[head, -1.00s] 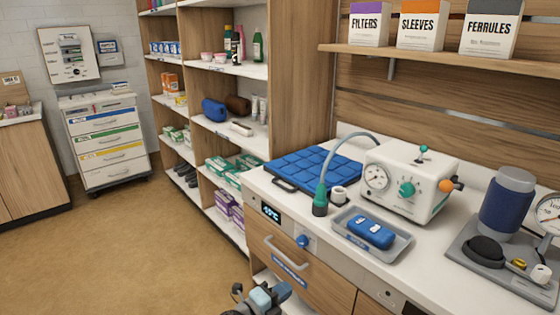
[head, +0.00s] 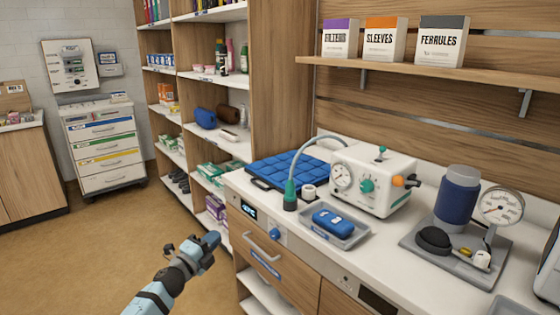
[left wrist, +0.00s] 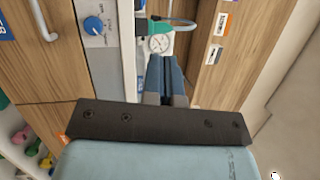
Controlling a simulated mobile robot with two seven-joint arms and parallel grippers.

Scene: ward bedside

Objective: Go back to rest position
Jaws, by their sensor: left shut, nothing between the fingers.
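My left gripper (head: 211,240) is in the lower middle of the head view, in front of the counter and apart from it. It is shut and empty. In the left wrist view its closed fingers (left wrist: 165,85) point toward the counter front and the white device. My right gripper is not in view.
The white counter (head: 385,245) carries a white device with a gauge (head: 372,185), a grey tray (head: 345,240) with a blue item (head: 333,222), a blue pad (head: 290,170) and a gauge stand (head: 450,258). A drawer handle (head: 260,248) juts out in front. Open floor (head: 90,255) lies left.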

